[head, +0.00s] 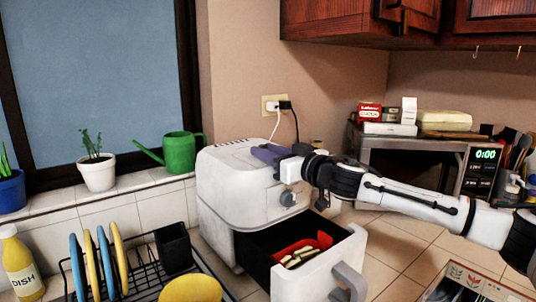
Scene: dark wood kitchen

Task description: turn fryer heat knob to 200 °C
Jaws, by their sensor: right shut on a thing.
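The white air fryer (225,180) stands on the counter in the middle of the head view. Its drawer (318,277) is pulled out and holds a red liner with pale food strips. A grey round knob (288,198) shows on the upper front of the fryer. My right gripper (283,172) comes in from the right and is shut at the fryer's upper front, just above that knob. What it grips is hidden behind the jaws, seemingly a fryer knob. No dial markings or temperature figures can be read. My left gripper is out of view.
A dish rack (140,272) with plates stands at front left, beside a yellow dish soap bottle (20,265). A microwave (415,160) with boxes on top is behind my right arm. A green watering can (178,153) sits on the sill.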

